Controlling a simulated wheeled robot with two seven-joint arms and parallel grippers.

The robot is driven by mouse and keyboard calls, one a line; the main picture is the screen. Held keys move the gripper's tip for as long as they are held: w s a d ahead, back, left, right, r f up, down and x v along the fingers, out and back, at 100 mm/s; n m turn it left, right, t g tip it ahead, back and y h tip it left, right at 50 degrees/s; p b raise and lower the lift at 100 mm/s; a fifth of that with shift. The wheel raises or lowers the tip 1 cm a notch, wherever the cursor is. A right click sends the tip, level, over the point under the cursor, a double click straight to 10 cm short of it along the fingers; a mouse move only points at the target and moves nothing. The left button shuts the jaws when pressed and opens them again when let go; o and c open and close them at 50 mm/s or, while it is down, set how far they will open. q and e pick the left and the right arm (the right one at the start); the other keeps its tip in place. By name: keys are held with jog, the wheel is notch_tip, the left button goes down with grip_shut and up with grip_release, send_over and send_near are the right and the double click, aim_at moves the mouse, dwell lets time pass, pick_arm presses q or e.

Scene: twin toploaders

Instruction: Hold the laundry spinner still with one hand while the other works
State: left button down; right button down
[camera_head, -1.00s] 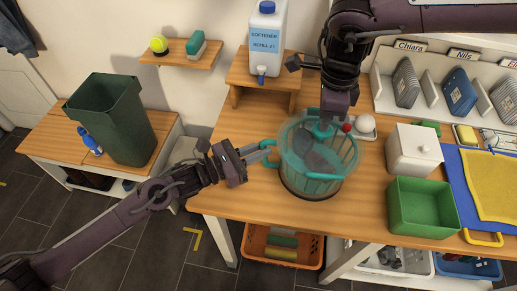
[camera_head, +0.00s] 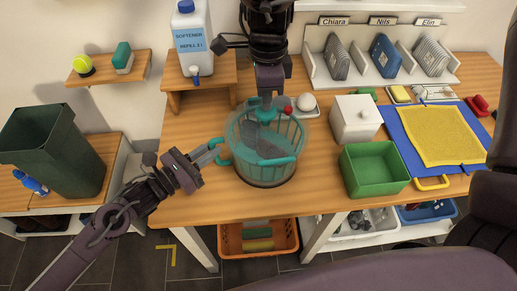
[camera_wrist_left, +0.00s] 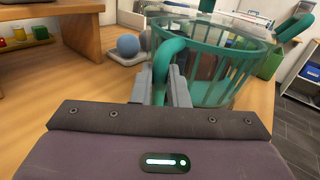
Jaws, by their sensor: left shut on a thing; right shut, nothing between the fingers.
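The laundry spinner (camera_head: 240,165) stands upright on the wooden table, a clear bowl around a teal basket with dark grey cloth inside. Its top has a teal hub and a red knob (camera_head: 288,111). My left gripper (camera_head: 217,153) is shut on a teal side handle at the spinner's left; the wrist view shows the handle (camera_wrist_left: 165,62) between the fingers (camera_wrist_left: 161,92). My right gripper (camera_head: 267,92) points down over the spinner's top, shut and empty, close to the hub. Whether it touches the hub is hard to tell.
A softener container (camera_head: 192,45) stands on a small wooden stand behind left. A white lidded box (camera_head: 356,120), a green bin (camera_head: 375,170) and a blue mat (camera_head: 400,125) are to the right. Bare table lies in front.

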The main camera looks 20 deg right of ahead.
jog(key=shift+f, duration=0.15)
dwell(1.4)
dwell(0.4)
dwell(1.1)
dwell(0.4)
dwell(1.1)
dwell(0.4)
jog(key=shift+f, duration=1.2)
jog(key=shift+r, duration=1.35)
